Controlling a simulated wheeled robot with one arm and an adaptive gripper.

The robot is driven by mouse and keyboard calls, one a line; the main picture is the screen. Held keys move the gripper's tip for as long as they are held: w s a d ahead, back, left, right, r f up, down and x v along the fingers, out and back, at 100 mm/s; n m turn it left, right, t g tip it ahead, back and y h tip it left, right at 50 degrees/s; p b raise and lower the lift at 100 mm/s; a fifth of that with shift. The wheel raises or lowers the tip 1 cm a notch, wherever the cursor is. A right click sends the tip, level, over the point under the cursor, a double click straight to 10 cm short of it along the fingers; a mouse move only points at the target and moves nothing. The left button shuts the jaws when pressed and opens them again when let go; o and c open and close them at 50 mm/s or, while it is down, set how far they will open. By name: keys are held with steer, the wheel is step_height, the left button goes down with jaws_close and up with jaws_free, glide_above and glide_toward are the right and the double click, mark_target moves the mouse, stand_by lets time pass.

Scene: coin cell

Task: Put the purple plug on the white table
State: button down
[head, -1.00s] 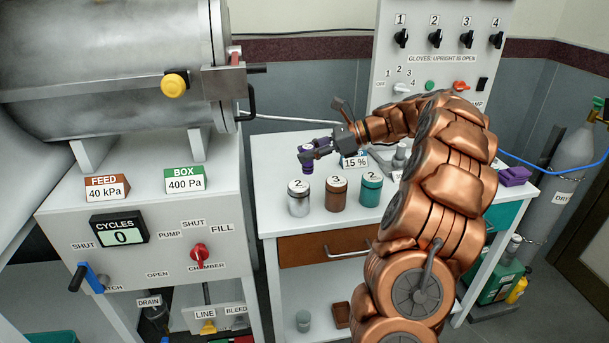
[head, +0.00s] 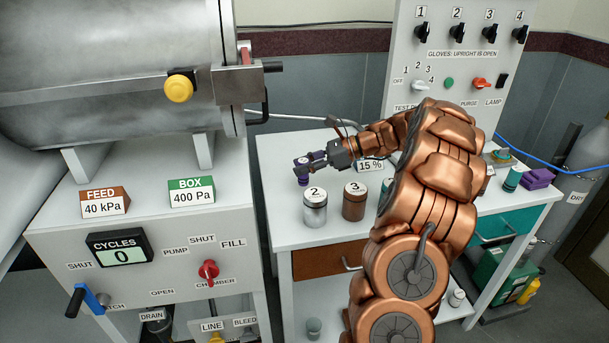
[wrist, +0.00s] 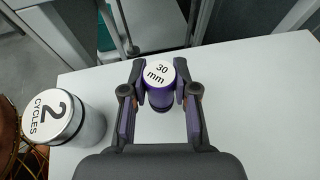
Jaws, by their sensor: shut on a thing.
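The purple plug (head: 301,172) is a small upright cylinder at the left part of the white table (head: 277,150). Its white top reads "30 mm" in the wrist view (wrist: 160,92). My gripper (head: 308,166) is shut on the plug, with one finger on each side of it, as the wrist view also shows (wrist: 160,100). The bare white table (wrist: 255,100) lies below and around the plug. I cannot tell whether the plug's base touches the table; the plug's lower part is partly hidden from above.
A silver jar marked 2 (head: 315,211) stands close in front of the plug, and a brown jar marked 3 (head: 354,205) is to its right. A "15 %" sign (head: 370,166) is behind the brown jar. Purple blocks (head: 537,179) lie at the table's right end. The table's left corner is clear.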

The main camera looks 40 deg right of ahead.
step_height(320, 180, down, 3)
stand_by(0.3)
steer(key=c, duration=0.9)
jaws_free()
steer(key=v, duration=1.2)
steer(key=shift+s, duration=0.1)
